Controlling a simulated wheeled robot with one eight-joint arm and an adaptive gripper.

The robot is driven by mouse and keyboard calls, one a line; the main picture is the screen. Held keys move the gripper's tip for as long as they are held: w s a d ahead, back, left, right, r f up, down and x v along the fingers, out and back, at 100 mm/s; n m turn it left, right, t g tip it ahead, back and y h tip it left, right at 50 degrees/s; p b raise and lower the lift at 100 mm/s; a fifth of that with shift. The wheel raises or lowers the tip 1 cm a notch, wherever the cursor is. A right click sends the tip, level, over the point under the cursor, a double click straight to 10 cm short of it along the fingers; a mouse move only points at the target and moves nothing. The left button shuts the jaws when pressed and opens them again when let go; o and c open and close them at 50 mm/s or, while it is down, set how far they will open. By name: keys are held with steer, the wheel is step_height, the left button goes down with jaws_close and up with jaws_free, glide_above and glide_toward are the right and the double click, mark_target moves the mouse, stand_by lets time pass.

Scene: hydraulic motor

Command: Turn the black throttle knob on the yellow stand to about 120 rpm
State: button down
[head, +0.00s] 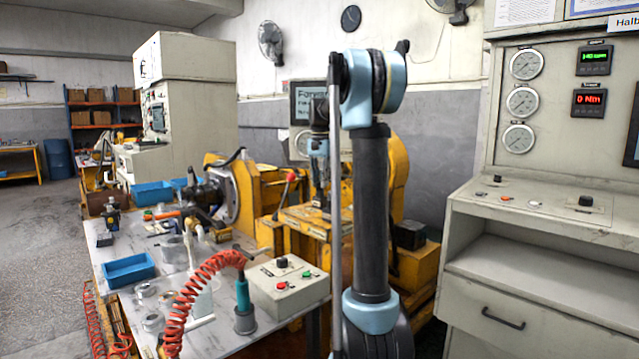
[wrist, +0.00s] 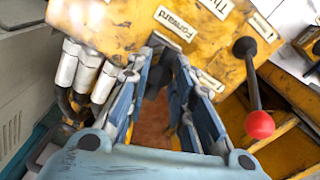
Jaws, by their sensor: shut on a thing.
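The yellow stand (head: 300,219) is in the middle of the head view, and its labelled top (wrist: 130,25) fills the upper wrist view. My gripper (wrist: 165,45) points down at the stand top beside the "Forward" label. Its blue-grey fingers converge and are shut on the black throttle knob, which they almost wholly hide. In the head view my gripper (head: 322,195) is above the stand, partly behind my own arm. The green speed display (head: 594,58) on the right cabinet seems to read 140 rpm, though the digits are small.
A lever with a red ball (wrist: 259,124) rises right of my fingers. Grey hose fittings (wrist: 88,70) stand close on the left. A red display (head: 589,102) shows 0 Nm. A control box (head: 285,290) and coiled red hose (head: 190,300) are on the bench in front.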

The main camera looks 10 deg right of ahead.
stand_by(0.5)
steer(key=c, duration=1.3)
jaws_free()
steer(key=shift+c, duration=0.2)
steer(key=shift+r, duration=0.1)
step_height(320, 180, up, 12)
steer(key=shift+w, duration=0.1)
steer(key=shift+c, duration=0.6)
steer(key=s+d+r+m+t+y, duration=0.2)
steer(key=s+r, duration=0.2)
steer(key=x, duration=1.7)
steer(key=shift+d+f, duration=0.1)
steer(key=shift+d, duration=0.05)
